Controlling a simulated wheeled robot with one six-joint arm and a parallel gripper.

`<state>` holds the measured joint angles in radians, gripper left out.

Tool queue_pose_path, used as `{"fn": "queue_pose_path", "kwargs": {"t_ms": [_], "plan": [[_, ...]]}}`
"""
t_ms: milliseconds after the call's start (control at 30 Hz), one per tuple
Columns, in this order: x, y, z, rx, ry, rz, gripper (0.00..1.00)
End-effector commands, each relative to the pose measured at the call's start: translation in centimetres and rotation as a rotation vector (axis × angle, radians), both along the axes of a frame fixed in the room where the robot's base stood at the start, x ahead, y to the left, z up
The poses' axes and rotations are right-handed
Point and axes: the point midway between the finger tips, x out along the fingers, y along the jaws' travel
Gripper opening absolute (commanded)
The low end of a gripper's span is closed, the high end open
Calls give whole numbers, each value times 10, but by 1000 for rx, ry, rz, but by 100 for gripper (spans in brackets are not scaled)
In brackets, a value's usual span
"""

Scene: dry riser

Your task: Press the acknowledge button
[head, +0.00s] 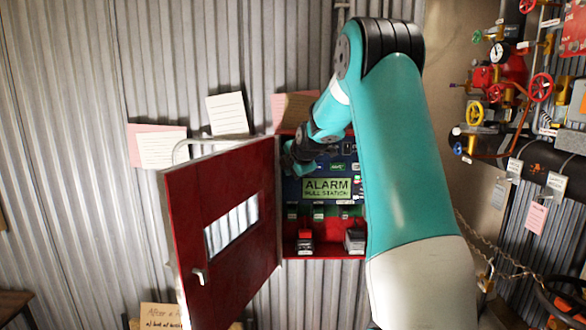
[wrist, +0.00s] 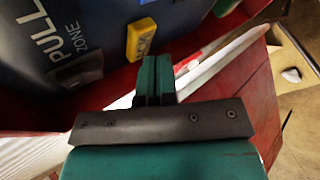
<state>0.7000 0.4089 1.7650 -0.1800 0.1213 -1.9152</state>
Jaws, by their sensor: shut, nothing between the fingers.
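The alarm pull station panel (head: 291,188) is dark blue and sits inside an open red cabinet. My gripper (head: 292,160) is at the panel's upper left, beside the open door, and partly hides that corner. In the wrist view the teal fingers (wrist: 155,68) are shut together and empty. A yellow block with dark markings (wrist: 141,38) is on the panel just beyond the fingertips, slightly left; a small gap seems to show, but contact is hard to judge. I cannot read a label naming the acknowledge button, so I cannot tell which control it is.
The red cabinet door (head: 232,266) stands open to the left, close to my gripper; its red surface also fills the right of the wrist view (wrist: 262,120). Small devices (head: 305,242) stand on the cabinet floor. Valves and pipes (head: 505,85) are at the right.

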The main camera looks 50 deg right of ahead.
Motion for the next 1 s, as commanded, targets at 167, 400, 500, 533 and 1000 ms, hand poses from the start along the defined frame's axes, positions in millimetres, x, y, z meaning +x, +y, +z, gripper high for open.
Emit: {"fn": "queue_pose_path", "kwargs": {"t_ms": [167,400,500,533,1000], "plan": [[1,-1,0,0,0,0,0],[3,-3,0,0,0,0,0],[3,-4,0,0,0,0,0],[4,-4,0,0,0,0,0],[7,-8,0,0,1,0,0]]}}
